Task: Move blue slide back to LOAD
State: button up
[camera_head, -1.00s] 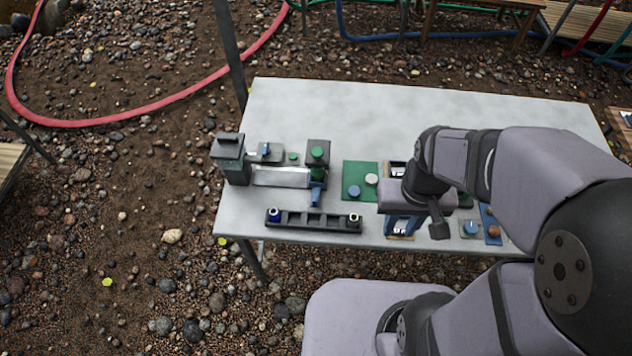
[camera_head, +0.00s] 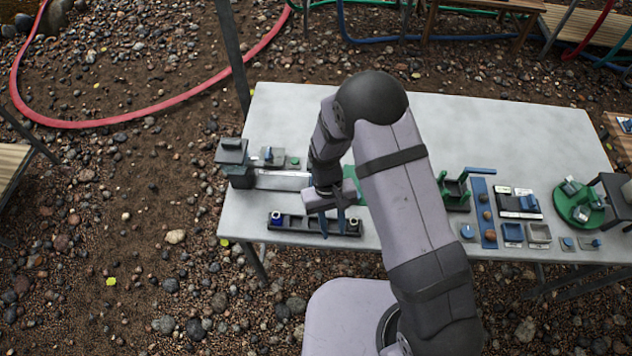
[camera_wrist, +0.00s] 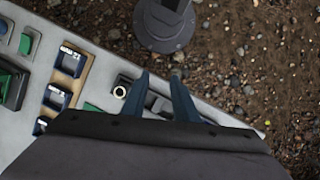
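My gripper (camera_head: 333,230) points down over the dark slotted rack (camera_head: 295,229) at the table's front edge. In the wrist view its two blue fingers (camera_wrist: 160,82) stand apart, with nothing seen held between them. The machine with a pale channel (camera_head: 280,180) and a dark box (camera_head: 231,151) is just behind and left of it. My gripper and arm cover the channel's right end, where a blue handle stood in the earlier frame. I cannot tell which part is the blue slide, and no LOAD label is readable.
The rack holds a blue-ringed piece (camera_head: 276,217) and a pale-ringed piece (camera_head: 354,222) at its ends. Right of my arm are a green frame (camera_head: 456,192), a blue strip (camera_head: 482,230) and a round green plate (camera_head: 580,218). The table's back (camera_head: 460,115) is clear.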

jog(key=w+a+r+m+t+y, duration=0.1)
jog(key=w+a, duration=0.4)
jog(key=w, duration=0.7)
jog(key=r+m+t, duration=0.1)
jog(key=m+t, duration=0.1)
jog(key=shift+a+m, duration=0.25)
jog(key=shift+m, duration=0.15)
jog(key=shift+f, duration=0.2)
jog(key=shift+f+b, duration=3.3)
jog(key=shift+f, duration=1.05)
grip_shut()
